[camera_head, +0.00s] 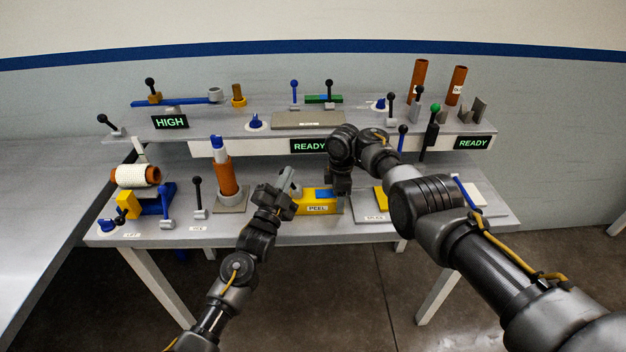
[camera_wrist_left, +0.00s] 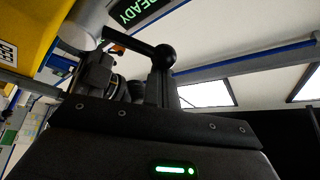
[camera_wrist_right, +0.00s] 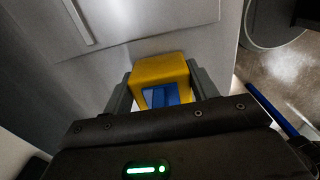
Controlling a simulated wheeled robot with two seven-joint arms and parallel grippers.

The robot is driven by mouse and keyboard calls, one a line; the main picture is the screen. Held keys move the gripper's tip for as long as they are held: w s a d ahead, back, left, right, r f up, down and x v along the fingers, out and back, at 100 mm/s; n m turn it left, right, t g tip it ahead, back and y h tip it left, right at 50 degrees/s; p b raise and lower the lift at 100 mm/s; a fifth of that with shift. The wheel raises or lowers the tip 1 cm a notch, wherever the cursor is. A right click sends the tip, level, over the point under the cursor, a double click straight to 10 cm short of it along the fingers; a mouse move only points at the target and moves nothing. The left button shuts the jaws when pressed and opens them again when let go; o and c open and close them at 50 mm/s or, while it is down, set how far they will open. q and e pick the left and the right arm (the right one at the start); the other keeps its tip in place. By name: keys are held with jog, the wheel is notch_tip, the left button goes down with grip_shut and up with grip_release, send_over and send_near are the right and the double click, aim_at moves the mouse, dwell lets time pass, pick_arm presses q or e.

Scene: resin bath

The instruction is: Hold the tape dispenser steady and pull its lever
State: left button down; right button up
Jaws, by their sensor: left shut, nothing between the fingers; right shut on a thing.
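The tape dispenser (camera_head: 315,208) is a yellow block with a blue top and a "PEEL" label, standing on the front bench. My right gripper (camera_head: 341,188) comes down on its right end. In the right wrist view the fingers sit on both sides of the yellow body (camera_wrist_right: 160,70), shut on it. My left gripper (camera_head: 282,190) is at the dispenser's left end, shut and empty. In the left wrist view a lever with a black ball knob (camera_wrist_left: 165,53) appears right at my left fingertips (camera_wrist_left: 157,78); I cannot tell whether they touch. The dispenser's side (camera_wrist_left: 25,30) shows at upper left.
An orange post with a blue top (camera_head: 226,175) and a black-knobbed lever (camera_head: 199,195) stand left of my left gripper. A white roll on a blue stand (camera_head: 137,176) is further left. A raised shelf (camera_head: 260,122) with levers and a READY sign (camera_head: 308,146) is behind.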

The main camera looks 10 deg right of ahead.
pick_arm(q)
jog(key=v, duration=1)
jog(key=shift+r, duration=0.15)
pick_arm(e)
jog(key=o, duration=1.3)
jog(key=shift+c, duration=0.2)
